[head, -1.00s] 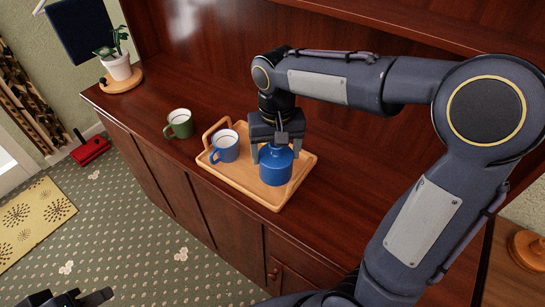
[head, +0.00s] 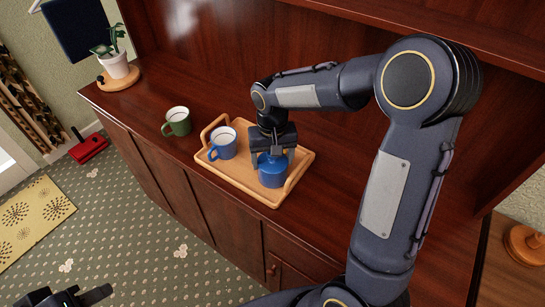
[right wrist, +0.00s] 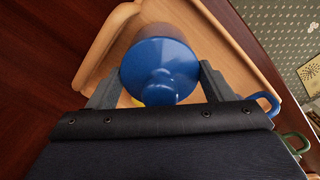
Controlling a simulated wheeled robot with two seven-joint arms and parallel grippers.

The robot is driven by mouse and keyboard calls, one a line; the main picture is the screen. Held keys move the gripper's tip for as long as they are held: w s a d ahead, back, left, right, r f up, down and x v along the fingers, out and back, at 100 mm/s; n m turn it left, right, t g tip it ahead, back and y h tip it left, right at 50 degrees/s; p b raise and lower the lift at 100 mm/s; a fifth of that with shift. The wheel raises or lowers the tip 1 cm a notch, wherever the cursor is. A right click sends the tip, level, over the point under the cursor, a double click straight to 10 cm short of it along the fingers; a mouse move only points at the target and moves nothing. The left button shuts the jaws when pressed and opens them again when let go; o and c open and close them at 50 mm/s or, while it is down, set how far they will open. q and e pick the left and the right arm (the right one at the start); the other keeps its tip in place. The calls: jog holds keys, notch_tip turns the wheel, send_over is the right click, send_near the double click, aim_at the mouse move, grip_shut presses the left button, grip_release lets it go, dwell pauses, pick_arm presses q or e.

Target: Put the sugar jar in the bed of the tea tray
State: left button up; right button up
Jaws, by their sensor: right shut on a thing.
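The sugar jar is a blue jar (head: 272,177) with a knobbed lid. My right gripper (head: 269,160) is shut on it from above, one finger on each side. The jar is upright over the bed of the wooden tea tray (head: 234,180), toward the tray's right end; I cannot tell whether its base touches. In the right wrist view the jar (right wrist: 160,65) sits between the fingers, with the tray (right wrist: 108,35) behind it. My left gripper (head: 76,297) is at the bottom left edge, partly cut off, away from the sideboard; its opening is unclear.
A blue mug (head: 222,146) stands on the tray's left part, close to the jar. A green mug (head: 177,121) stands left of the tray on the sideboard (head: 150,92). A potted plant (head: 116,66) is at the far left. The sideboard right of the tray is partly hidden by my arm.

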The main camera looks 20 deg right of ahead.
jog(key=shift+f, duration=0.15)
jog(key=o, duration=1.6)
jog(key=shift+o, duration=0.2)
notch_tip(320, 180, up, 12)
jog(key=shift+r, duration=0.15)
jog(key=s+f+t+y, duration=0.1)
jog(key=s+t+y, duration=0.1)
jog(key=s, duration=0.8)
jog(key=s+a+f+n+t+y, duration=0.1)
jog(key=s+f+t, duration=0.1)
jog(key=s, duration=0.9)
jog(key=shift+s+a+f+t+y, duration=0.2)
jog(key=shift+t+y, duration=0.2)
jog(key=shift+t, duration=0.4)
